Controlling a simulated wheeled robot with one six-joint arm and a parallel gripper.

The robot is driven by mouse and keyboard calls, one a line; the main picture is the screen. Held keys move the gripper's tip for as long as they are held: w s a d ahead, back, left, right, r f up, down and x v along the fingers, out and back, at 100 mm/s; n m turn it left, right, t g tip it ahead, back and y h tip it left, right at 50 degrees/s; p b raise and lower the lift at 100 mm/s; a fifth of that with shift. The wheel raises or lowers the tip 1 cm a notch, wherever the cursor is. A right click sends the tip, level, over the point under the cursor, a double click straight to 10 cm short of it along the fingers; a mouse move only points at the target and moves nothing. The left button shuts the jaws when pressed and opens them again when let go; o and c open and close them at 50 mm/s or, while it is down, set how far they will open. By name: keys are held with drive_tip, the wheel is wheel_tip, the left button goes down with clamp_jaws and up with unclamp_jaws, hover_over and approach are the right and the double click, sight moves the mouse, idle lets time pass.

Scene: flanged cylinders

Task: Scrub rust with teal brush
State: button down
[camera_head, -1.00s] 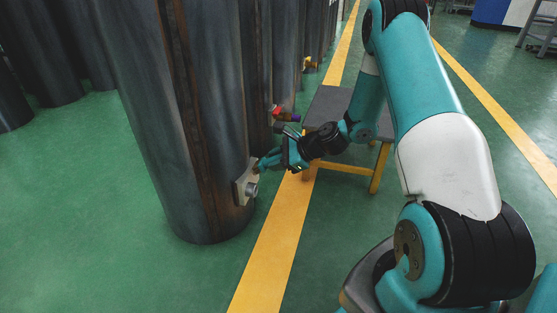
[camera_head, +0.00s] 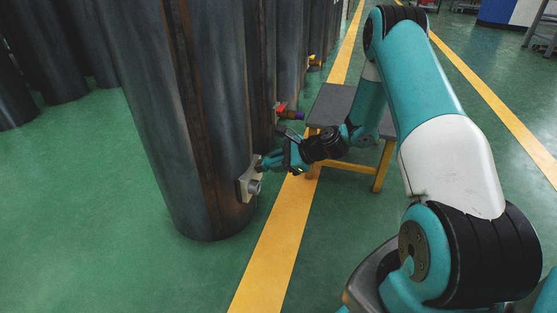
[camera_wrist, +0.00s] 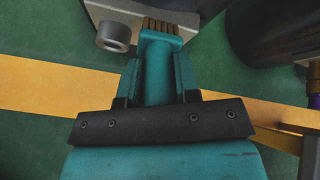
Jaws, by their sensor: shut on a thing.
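My gripper (camera_head: 272,163) is shut on the teal brush, low beside the nearest dark cylinder (camera_head: 190,120). In the wrist view the brush (camera_wrist: 158,62) lies between the two fingers (camera_wrist: 158,82), its brown bristles (camera_wrist: 160,26) pointing away from me. The bristles are at the edge of a pale flange plate (camera_wrist: 180,13); I cannot tell whether they press on it. The flange plate (camera_head: 245,182) stands out from the cylinder's lower right side and carries a round grey fitting (camera_head: 254,187). A brown rusty strip (camera_head: 197,110) runs down the cylinder.
A low stool with a grey top (camera_head: 333,103) and yellow legs stands behind my gripper. More dark cylinders (camera_head: 259,60) stand in a row behind, one with a red and purple fitting (camera_head: 284,110). Green floor (camera_head: 90,230) is clear at left.

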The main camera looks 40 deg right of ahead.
drive_tip(key=p, duration=0.1)
drive_tip(key=f+p, duration=0.1)
drive_tip(key=shift+s+a+p, duration=0.1)
drive_tip(key=shift+a+p, duration=0.2)
drive_tip(key=shift+d+r+p, duration=0.2)
drive_tip(key=shift+r+p, duration=0.2)
drive_tip(key=r+p, duration=0.2)
drive_tip(key=p, duration=0.1)
drive_tip(key=shift+s+d+r, duration=0.1)
drive_tip(key=shift+s+r, duration=0.1)
idle(0.4)
drive_tip(key=shift+f, duration=0.1)
drive_tip(key=shift+f+b, duration=1.55)
drive_tip(key=shift+f, duration=1.45)
wheel_tip(320, 180, up, 6)
drive_tip(key=w+d+p, duration=0.2)
drive_tip(key=p, duration=0.4)
